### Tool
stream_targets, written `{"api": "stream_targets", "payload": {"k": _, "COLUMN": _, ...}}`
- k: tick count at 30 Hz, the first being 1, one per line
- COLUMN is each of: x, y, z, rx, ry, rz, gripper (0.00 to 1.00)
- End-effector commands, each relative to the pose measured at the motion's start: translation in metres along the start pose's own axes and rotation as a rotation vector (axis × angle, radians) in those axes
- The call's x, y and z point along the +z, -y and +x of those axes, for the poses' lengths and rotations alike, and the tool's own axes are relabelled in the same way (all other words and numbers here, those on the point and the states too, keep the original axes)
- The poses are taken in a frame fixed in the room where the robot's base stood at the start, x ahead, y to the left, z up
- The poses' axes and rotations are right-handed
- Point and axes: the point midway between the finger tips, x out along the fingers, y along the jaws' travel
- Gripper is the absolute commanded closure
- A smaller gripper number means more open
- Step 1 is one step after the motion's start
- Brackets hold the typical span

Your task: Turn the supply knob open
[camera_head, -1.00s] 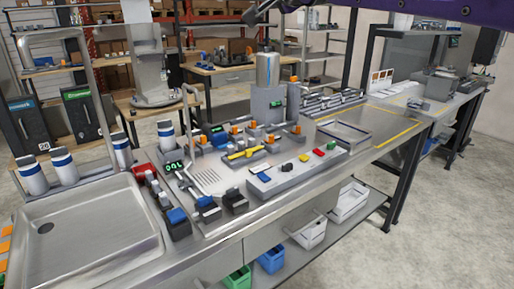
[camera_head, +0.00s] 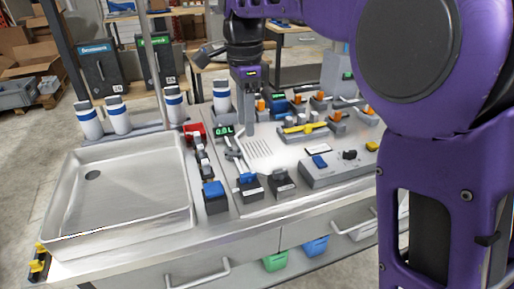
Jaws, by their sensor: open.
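A red knob-like part (camera_head: 194,131) sits at the back of the bench, right of the sink. Several orange knobs (camera_head: 321,98) stand further back right, and a yellow lever (camera_head: 305,128) lies among the fixtures. Labels are too small to read, so I cannot tell which part is the supply knob. The fingertips are small and hard to make out; contact cannot be told.
A steel sink (camera_head: 130,195) with a tall tap fills the left. Blue-banded white bottles (camera_head: 89,120) stand behind it. Dark blocks with blue and black tops (camera_head: 214,197) line the front. A grey button box (camera_head: 335,168) is to the right. My arm hides the far right.

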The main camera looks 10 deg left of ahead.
Motion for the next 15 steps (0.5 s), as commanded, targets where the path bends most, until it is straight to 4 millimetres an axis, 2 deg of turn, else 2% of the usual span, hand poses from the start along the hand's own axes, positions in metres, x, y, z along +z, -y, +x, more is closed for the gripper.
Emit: {"api": "stream_targets", "payload": {"k": 15, "x": -0.001, "y": 0.001, "z": 0.112, "rx": -0.003, "ry": -0.002, "rz": -0.002, "gripper": 0.51}}
